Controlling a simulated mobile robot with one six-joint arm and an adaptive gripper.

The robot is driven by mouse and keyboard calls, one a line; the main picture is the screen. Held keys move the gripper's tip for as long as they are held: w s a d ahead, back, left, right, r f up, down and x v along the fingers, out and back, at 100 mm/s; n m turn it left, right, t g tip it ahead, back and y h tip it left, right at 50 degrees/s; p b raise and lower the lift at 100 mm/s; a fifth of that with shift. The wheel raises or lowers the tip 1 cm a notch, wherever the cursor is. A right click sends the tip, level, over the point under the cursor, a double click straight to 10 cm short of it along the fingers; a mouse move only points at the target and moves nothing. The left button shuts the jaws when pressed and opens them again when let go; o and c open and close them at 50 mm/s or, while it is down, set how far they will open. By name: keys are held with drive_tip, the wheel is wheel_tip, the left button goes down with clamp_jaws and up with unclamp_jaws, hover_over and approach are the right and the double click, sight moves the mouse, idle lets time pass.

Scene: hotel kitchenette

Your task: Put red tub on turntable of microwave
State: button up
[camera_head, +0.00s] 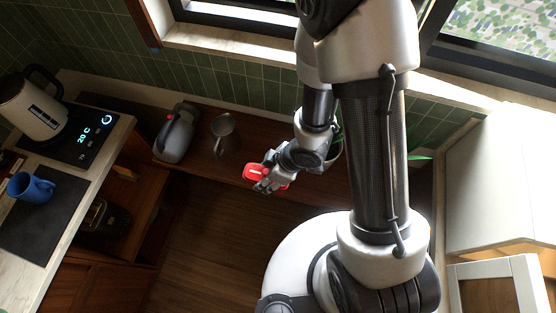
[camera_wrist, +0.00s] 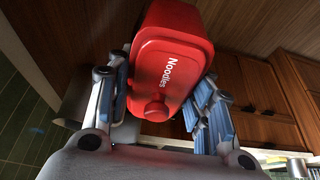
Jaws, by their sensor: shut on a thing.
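The red tub (camera_head: 253,172) is held in my gripper (camera_head: 266,181), above the dark wooden floor and near the front edge of a low brown shelf. The tub looks tilted in the wrist view. I cannot make out a microwave or its turntable in either view.
A grey appliance (camera_head: 175,140) and a metal jug (camera_head: 224,133) stand on the low shelf (camera_head: 200,167). At left, a counter holds a white kettle (camera_head: 36,108) and a blue mug (camera_head: 30,187). A white cabinet-like block (camera_head: 500,185) stands at right. The floor (camera_head: 205,245) is clear.

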drive_tip(key=shift+w+d+f+b, duration=0.35)
drive_tip(key=shift+w+f+b, duration=0.05)
drive_tip(key=shift+b, duration=0.5)
drive_tip(key=w, duration=0.1)
drive_tip(key=w+d+f, duration=0.1)
drive_tip(key=w, duration=0.1)
drive_tip(key=w+d+f+p, duration=0.1)
drive_tip(key=w, duration=0.1)
drive_tip(key=shift+w+f, duration=0.15)
drive_tip(key=shift+f, duration=0.05)
drive_tip(key=w+f, duration=0.1)
drive_tip(key=w+d+f, duration=0.1)
drive_tip(key=w, duration=0.1)
drive_tip(key=shift+w+f, duration=0.1)
drive_tip(key=shift+f, duration=0.25)
drive_tip(key=shift+r, duration=0.1)
drive_tip(key=shift+f, duration=0.2)
drive_tip(key=o, duration=1.3)
drive_tip(key=shift+c, duration=0.2)
